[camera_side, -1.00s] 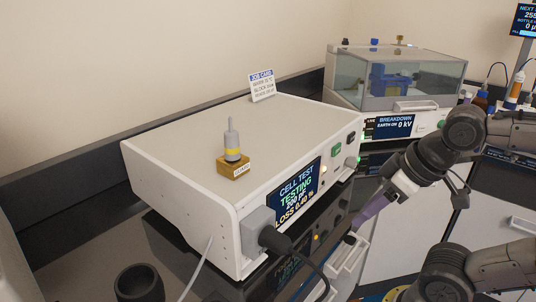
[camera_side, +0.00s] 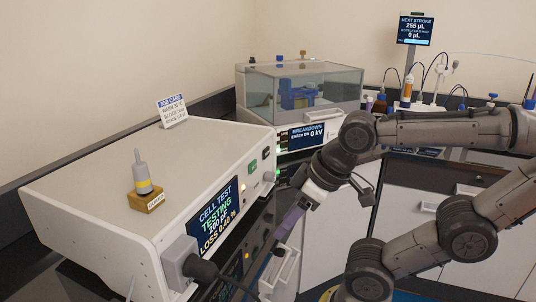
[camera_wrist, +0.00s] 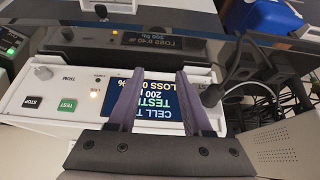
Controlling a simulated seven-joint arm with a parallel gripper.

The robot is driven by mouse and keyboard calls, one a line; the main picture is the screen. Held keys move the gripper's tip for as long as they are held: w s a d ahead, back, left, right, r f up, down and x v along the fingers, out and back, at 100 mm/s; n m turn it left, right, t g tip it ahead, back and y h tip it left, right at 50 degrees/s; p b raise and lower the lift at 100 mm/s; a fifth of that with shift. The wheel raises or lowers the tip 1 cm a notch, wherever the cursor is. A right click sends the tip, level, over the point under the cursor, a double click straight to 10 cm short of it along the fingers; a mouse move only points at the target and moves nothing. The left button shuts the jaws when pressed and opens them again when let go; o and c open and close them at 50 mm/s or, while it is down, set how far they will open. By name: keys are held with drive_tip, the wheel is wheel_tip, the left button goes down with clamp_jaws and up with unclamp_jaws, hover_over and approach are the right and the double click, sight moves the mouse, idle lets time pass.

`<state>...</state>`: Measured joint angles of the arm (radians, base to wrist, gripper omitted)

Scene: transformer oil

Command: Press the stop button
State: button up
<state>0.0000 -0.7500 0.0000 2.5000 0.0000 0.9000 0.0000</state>
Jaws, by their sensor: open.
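The cell test unit (camera_side: 100,172) is a white box with a display (camera_side: 216,217) reading CELL TEST, TESTING, 200 pF. In the wrist view, the black stop button (camera_wrist: 33,102), labelled STOP, is at the left of its front panel, beside the green TEST button (camera_wrist: 67,105). In the side view the green button (camera_side: 253,166) is right of the display, with a dark button (camera_side: 265,152) beyond it. My gripper (camera_side: 281,240) is in front of the panel, pointing down, with purple fingers. In the wrist view its fingers (camera_wrist: 157,78) are apart and empty, over the display, right of the stop button.
A grey plug (camera_side: 178,262) with a black cable sticks out near the display. A small cell on a brown block (camera_side: 146,200) and a job card (camera_side: 172,110) are on top. The breakdown tester (camera_side: 300,85) stands behind. An amber lamp (camera_wrist: 96,94) is lit.

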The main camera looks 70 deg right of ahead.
clamp_jaws()
idle(1.5)
